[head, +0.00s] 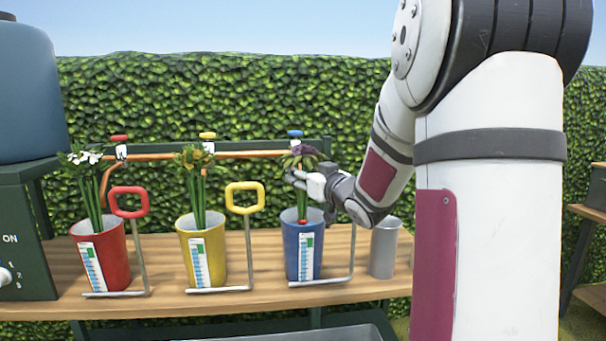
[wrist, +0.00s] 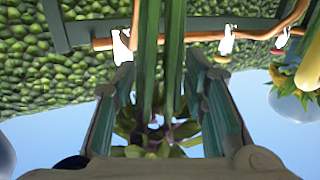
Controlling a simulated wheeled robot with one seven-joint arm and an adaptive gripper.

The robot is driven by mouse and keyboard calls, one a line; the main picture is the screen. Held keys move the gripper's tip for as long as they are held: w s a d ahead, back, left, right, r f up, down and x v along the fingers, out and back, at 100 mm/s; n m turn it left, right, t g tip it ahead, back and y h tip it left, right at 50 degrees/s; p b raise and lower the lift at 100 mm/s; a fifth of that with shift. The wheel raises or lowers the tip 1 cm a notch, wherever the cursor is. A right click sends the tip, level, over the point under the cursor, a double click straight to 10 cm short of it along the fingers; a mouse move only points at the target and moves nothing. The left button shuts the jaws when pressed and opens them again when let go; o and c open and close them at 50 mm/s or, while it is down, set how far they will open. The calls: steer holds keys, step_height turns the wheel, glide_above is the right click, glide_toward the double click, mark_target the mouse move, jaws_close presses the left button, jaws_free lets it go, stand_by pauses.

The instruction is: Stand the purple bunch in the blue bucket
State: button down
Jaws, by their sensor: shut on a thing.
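The purple bunch (head: 299,156) is upright over the blue bucket (head: 291,245), its dark purple heads on top and green stems running down into the bucket's mouth. Whether the stem ends touch the bottom is hidden. My gripper (head: 312,184) is beside the bunch, above the bucket's rim, and shut on its stems. In the wrist view, the stems of the purple bunch (wrist: 150,60) run between the two fingers of my gripper (wrist: 165,95), with the leafy heads lower in the picture.
A yellow bucket (head: 205,255) with yellow flowers (head: 194,158) and a red bucket (head: 105,260) with white flowers (head: 85,158) stand to the left. A grey cup (head: 385,250) stands at right on the wooden bench (head: 180,300). Taps and a copper pipe (head: 245,154) run behind.

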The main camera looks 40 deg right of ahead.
steer(key=c, duration=0.9)
jaws_free()
steer(key=s, duration=0.4)
steer(key=s+a, duration=0.1)
steer(key=s, duration=0.3)
steer(key=s+a, duration=0.1)
steer(key=s, duration=0.3)
steer(key=shift+w, duration=0.15)
